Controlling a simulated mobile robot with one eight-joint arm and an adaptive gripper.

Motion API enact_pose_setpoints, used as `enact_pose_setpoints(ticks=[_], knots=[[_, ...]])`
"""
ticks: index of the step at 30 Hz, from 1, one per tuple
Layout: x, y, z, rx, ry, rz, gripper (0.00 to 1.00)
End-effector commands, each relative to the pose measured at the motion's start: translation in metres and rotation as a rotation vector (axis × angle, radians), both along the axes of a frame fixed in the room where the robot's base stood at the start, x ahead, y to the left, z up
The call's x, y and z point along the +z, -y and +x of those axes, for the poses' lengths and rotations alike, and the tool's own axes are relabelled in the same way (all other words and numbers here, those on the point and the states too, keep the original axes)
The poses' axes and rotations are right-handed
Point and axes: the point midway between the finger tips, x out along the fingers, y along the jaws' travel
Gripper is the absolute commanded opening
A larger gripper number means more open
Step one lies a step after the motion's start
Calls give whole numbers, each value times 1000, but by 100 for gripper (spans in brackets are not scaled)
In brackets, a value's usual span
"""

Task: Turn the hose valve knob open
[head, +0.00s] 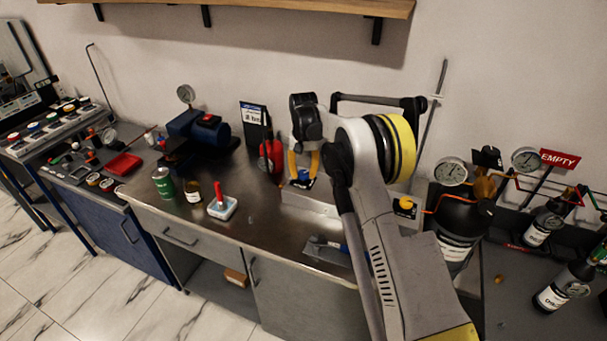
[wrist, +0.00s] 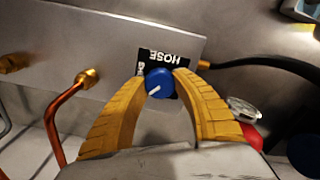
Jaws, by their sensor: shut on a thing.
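The hose valve knob (wrist: 159,83) is a round blue knob with a white pointer line, on a black label (wrist: 163,57) reading HOSE. The label is on a grey metal block (wrist: 115,50), and shows upside down in the wrist view. The pointer line slants toward the lower left in that view. My gripper (wrist: 158,80) has its two yellow fingers closed on either side of the knob. In the head view my gripper (head: 303,172) points down over the blue knob (head: 304,175), at the left end of the block. Part of the label is hidden by the fingers.
A black hose (wrist: 265,68) leaves the block by a brass fitting. A copper pipe (wrist: 66,108) joins its other side. A second, yellow knob (head: 405,203) is right of my arm.

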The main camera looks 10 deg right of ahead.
Motion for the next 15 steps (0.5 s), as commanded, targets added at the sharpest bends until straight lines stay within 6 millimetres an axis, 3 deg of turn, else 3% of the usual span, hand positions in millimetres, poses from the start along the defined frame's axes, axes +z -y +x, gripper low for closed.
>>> enact_pose_setpoints(ticks=[15], knots=[[0,0,0,461,0,0,3]])
